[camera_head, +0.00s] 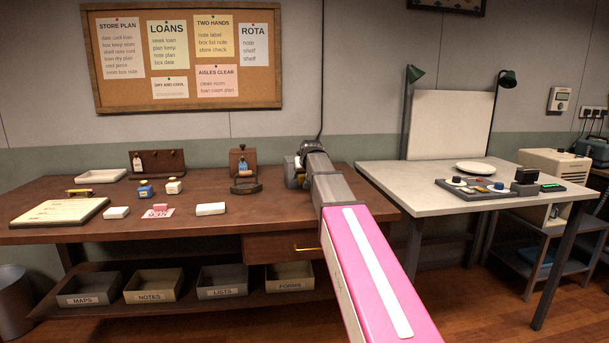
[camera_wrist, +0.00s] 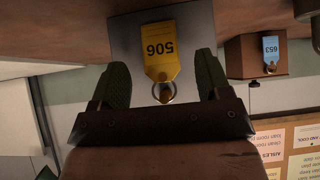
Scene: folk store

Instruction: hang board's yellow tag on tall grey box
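The tall grey box (camera_head: 289,172) stands at the right of the brown desk, partly hidden by my arm; in the wrist view, which is upside down, its face (camera_wrist: 125,40) fills the middle. The yellow tag (camera_wrist: 161,50), marked 506, lies against that face with its ring (camera_wrist: 164,91) around what looks like a small brass peg. My gripper (camera_wrist: 163,80) is open, its green fingers apart on either side of the tag with gaps.
A brown wooden box (camera_head: 243,160) with a blue tag (camera_wrist: 270,48) marked 653 stands left of the grey box. A stamp, ink bottles, a clipboard (camera_head: 60,212) and white blocks lie further left. A pale table (camera_head: 420,195) stands right.

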